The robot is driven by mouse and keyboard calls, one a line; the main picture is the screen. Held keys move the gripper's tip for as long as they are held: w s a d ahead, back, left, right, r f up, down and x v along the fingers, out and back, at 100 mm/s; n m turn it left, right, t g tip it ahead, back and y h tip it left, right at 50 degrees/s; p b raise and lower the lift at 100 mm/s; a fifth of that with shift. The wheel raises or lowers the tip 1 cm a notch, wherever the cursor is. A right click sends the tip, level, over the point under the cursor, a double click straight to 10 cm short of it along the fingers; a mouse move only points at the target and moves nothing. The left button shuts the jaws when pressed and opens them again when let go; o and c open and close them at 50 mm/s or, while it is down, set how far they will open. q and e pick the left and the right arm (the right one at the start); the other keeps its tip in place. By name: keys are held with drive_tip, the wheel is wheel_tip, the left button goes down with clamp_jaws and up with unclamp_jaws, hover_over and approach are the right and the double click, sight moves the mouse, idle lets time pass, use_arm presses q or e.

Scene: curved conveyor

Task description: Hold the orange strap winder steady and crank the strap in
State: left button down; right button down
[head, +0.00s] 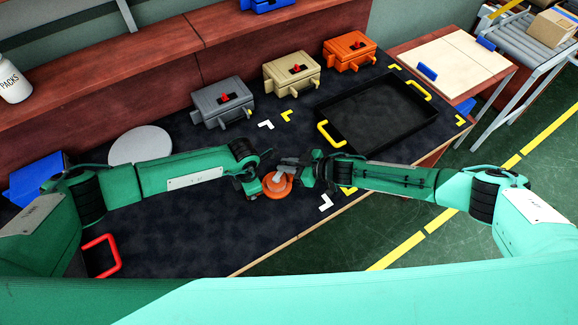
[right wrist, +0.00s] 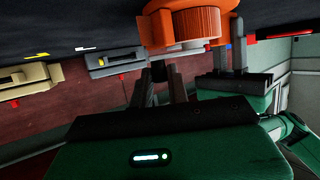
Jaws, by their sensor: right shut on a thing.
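The orange strap winder (head: 279,187) is a round orange body with a grey top, above the dark table mat near its front edge. In the right wrist view the winder (right wrist: 188,24) is at the top. My left gripper (head: 257,188) is at the winder's left side, its fingers closed around an orange part there; it also shows in the right wrist view (right wrist: 231,55). My right gripper (head: 290,164) is at the winder's far right side, shut on its crank, a small dark knob (right wrist: 158,71) between the fingers. The strap is not clearly visible.
A black tray (head: 334,142) with yellow handles lies at the right of the mat. Grey (head: 221,102), tan (head: 291,72) and orange (head: 349,51) cases stand along the back. A pale round disc (head: 140,144) lies at left. The mat's front middle is clear.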

use_arm(q)
drive_tip(key=shift+d, duration=0.1)
use_arm(e)
drive_tip(key=n+g, duration=0.2)
drive_tip(key=w+a+n+g+y, duration=0.1)
drive_tip(key=n+g, duration=0.1)
drive_tip(key=shift+w+a+g, duration=0.15)
drive_tip(key=shift+a+g, duration=0.05)
drive_tip(key=shift+g, duration=0.1)
drive_tip(key=shift+w+a+n+g, duration=0.15)
drive_tip(key=shift+a+n+g, duration=0.2)
drive_tip(key=shift+n+g, duration=0.7)
drive_tip(key=shift+w+a+n+g, duration=0.1)
drive_tip(key=shift+a+n+g, duration=0.25)
drive_tip(key=shift+n+g, duration=0.65)
drive_tip(key=shift+g, duration=0.45)
drive_tip(key=shift+s+n, duration=0.1)
drive_tip(key=shift+n, duration=0.15)
drive_tip(key=c, duration=1.3)
unclamp_jaws()
drive_tip(key=shift+c, duration=0.2)
